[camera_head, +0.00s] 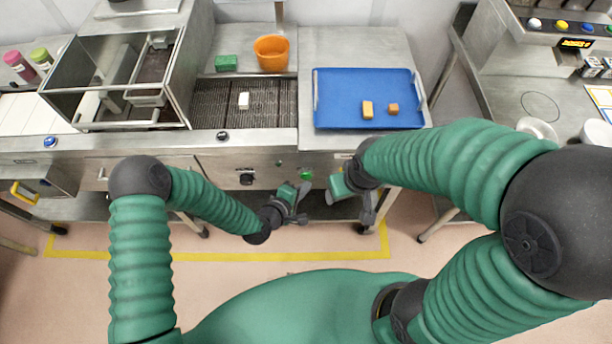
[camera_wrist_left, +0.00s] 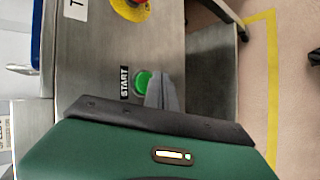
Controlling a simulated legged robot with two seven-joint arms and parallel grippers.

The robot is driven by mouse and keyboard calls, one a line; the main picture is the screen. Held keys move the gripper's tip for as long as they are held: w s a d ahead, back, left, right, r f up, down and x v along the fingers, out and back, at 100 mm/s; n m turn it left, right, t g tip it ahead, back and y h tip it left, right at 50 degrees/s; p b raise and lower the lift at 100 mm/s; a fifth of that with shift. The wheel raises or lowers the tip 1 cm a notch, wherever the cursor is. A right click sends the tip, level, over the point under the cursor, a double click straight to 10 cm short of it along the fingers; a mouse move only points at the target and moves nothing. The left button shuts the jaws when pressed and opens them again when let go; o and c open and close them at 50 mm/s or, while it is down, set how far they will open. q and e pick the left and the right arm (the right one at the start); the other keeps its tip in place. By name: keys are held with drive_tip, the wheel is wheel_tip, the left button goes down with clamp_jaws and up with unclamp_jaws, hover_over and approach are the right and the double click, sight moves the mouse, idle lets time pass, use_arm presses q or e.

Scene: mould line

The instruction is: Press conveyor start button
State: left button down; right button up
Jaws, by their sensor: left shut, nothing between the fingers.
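The green start button (camera_head: 305,174) is on the front panel of the conveyor machine. In the left wrist view the green button (camera_wrist_left: 142,82) sits beside a black START label (camera_wrist_left: 124,82). My left gripper (camera_head: 301,197) is shut and empty, just in front of the panel near the button. In the left wrist view its shut fingers (camera_wrist_left: 163,93) overlap the button's edge; I cannot tell whether they touch it. My right gripper (camera_head: 352,190) hangs just to the right of the left one, in front of the panel; its fingers are too unclear to read.
A blue tray (camera_head: 340,89) holds two orange-yellow blocks. An orange cup (camera_head: 271,52) and a green block (camera_head: 226,63) stand behind the belt. A red-and-yellow stop button (camera_wrist_left: 132,5) is on the same panel.

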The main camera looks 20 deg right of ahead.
use_arm(q)
drive_tip(key=shift+w+d+r, duration=0.1)
drive_tip(key=shift+w, duration=0.3)
